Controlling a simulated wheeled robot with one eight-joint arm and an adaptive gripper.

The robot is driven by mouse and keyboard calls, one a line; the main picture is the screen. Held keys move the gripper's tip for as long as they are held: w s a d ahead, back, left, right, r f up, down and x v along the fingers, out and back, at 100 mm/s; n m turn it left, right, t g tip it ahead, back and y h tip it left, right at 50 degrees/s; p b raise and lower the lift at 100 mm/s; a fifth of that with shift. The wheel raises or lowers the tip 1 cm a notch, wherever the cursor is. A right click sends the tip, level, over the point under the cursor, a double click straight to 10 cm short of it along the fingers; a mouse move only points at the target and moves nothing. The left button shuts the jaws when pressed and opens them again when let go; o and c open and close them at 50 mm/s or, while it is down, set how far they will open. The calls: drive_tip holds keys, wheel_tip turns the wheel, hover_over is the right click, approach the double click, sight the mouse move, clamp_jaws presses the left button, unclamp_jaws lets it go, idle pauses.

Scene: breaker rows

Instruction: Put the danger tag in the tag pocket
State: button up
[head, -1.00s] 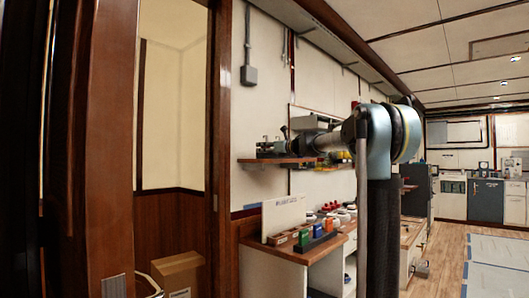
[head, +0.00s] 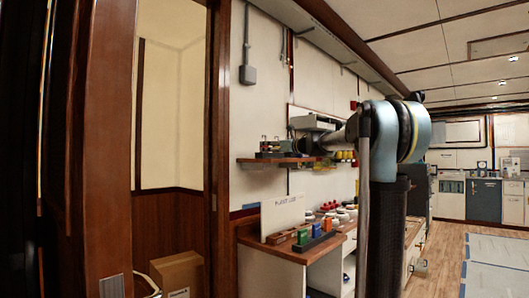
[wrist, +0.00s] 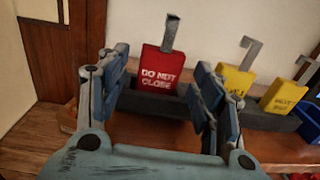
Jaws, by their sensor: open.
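A red tag reading "DO NOT CLOSE" (wrist: 161,70), with a grey hook on top, stands upright in a dark rack (wrist: 150,103) on a wooden shelf in the wrist view. My gripper (wrist: 162,65) is open, with one finger on each side of the red tag in the picture. I see a gap on both sides and no contact. In the head view my gripper (head: 308,146) is beside the wooden shelf (head: 275,159), small and partly hidden by my arm. I cannot make out the tag pocket in either view.
Two yellow tags (wrist: 235,80) with grey hooks stand right of the red one, near a blue object (wrist: 309,118). Below the shelf, a workbench (head: 275,243) holds a "PLANT LOG" board (head: 283,217) and several coloured blocks. A door frame (head: 222,150) stands left.

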drive_tip(key=v, duration=0.8)
